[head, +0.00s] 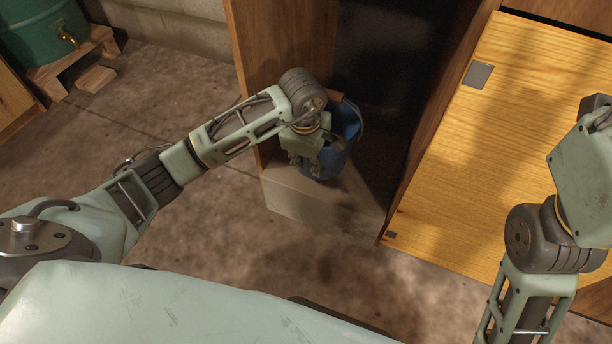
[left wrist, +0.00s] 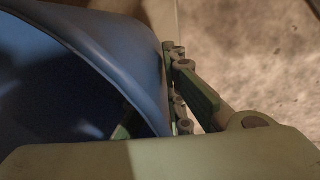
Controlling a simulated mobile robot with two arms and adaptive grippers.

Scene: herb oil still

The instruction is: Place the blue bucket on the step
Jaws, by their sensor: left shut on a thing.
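The blue bucket (head: 348,120) is at the cabinet opening, upright or nearly so, over the pale step (head: 318,208). A handle with a brown grip shows at its top. I cannot tell whether its base touches the step. My left gripper (head: 304,168) is shut on the bucket's near left rim. In the left wrist view, the bucket (left wrist: 95,45) fills the left side, with one finger (left wrist: 185,95) outside its wall and part of the other inside. My right arm comes in at the right, but its gripper is out of view.
Wooden cabinet walls (head: 262,50) flank the dark opening. A light wooden panel (head: 500,130) lies to the right. A green tank (head: 45,30) with a brass tap stands on a wooden stand at the far left.

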